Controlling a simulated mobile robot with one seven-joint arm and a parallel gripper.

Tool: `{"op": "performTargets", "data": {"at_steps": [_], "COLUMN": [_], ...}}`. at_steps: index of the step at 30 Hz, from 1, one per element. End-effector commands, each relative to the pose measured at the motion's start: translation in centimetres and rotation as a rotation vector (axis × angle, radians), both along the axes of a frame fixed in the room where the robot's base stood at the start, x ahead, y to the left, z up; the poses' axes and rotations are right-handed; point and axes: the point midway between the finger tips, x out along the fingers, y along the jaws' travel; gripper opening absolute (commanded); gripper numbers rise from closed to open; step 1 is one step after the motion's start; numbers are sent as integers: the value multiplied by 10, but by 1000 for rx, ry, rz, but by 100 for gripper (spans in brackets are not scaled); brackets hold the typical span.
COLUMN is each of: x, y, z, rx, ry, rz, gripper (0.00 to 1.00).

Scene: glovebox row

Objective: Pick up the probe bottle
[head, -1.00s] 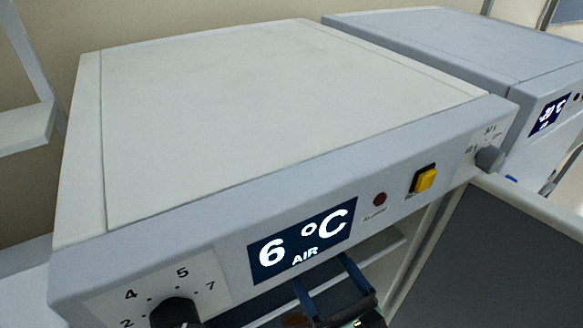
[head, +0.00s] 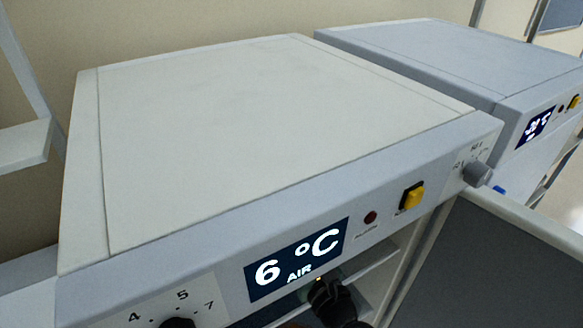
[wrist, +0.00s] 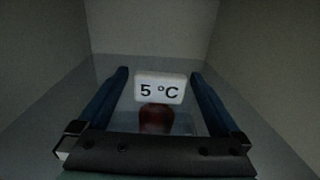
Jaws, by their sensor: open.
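The probe bottle appears in the wrist view as a dark red-brown rounded body (wrist: 157,118), with a white block reading "5 °C" (wrist: 160,89) just above or behind it. My gripper (wrist: 160,73) is open, its two blue fingers reaching forward on either side of the bottle with a gap to each. The bottle's lower part is hidden behind the gripper's dark crossbar. In the head view, only the dark wrist part of my arm shows under the front panel; the fingers are hidden inside the cabinet.
The compartment is dim, with close grey side walls (wrist: 260,60) and a floor below. Above it is the cabinet's front panel, with a "6 °C AIR" display (head: 297,259), yellow switch (head: 413,197) and knobs. An open door (head: 480,265) stands to the right. A second cabinet (head: 450,65) is beside it.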

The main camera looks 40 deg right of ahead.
Motion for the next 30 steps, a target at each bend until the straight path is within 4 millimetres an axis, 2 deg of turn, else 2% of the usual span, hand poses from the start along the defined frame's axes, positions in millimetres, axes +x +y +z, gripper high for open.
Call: {"op": "performTargets", "data": {"at_steps": [2,3,19,30], "x": [0,0,0,0], "y": [0,0,0,0], "z": [0,0,0,2], "rx": [0,0,0,-2], "ry": [0,0,-1,-2], "rz": [0,0,0,0], "gripper": [100,96,1,0]}}
